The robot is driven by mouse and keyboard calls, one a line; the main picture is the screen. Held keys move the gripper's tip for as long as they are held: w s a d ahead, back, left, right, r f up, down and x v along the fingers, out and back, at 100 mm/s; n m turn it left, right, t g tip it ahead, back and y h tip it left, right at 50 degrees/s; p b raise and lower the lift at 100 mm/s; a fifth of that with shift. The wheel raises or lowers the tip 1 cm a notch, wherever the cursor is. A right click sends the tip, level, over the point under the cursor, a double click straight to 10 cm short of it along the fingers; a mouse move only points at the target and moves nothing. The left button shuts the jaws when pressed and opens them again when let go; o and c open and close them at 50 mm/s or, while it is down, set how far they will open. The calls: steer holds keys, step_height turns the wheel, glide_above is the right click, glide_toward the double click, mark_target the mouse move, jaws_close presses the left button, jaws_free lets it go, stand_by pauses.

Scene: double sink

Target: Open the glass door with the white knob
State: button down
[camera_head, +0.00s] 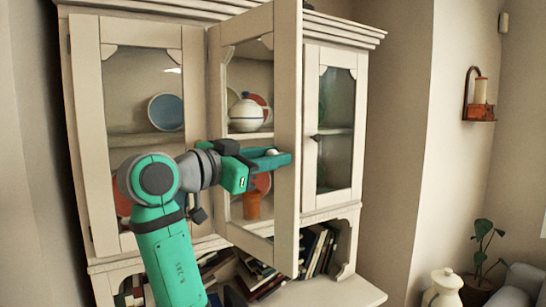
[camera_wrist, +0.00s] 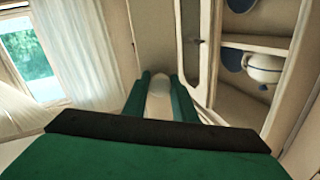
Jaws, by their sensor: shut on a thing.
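The glass door (camera_head: 288,110) is the middle one of a cream cabinet and stands partly open, its right edge swung out toward me. Its white knob (camera_head: 272,153) sits on the right stile. My gripper (camera_head: 270,159) is shut around the knob from the left. In the wrist view, the pale knob (camera_wrist: 160,84) shows between the two green fingers of my gripper (camera_wrist: 160,95). Part of the knob is hidden by the fingers.
Behind the door, shelves hold a white teapot (camera_head: 246,115) and a terracotta pot (camera_head: 252,206). Glass doors on the left (camera_head: 143,90) and right (camera_head: 335,125) are shut. Books (camera_head: 318,250) stand below. A curtained window (camera_wrist: 75,50) shows in the wrist view.

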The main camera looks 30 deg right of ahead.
steer(key=c, duration=1.4)
jaws_free()
steer(key=shift+w+a, duration=0.1)
steer(key=shift+w, duration=0.1)
steer(key=shift+c, duration=0.2)
steer(key=shift+s, duration=0.1)
steer(key=v, duration=1)
steer(key=shift+a, duration=0.35)
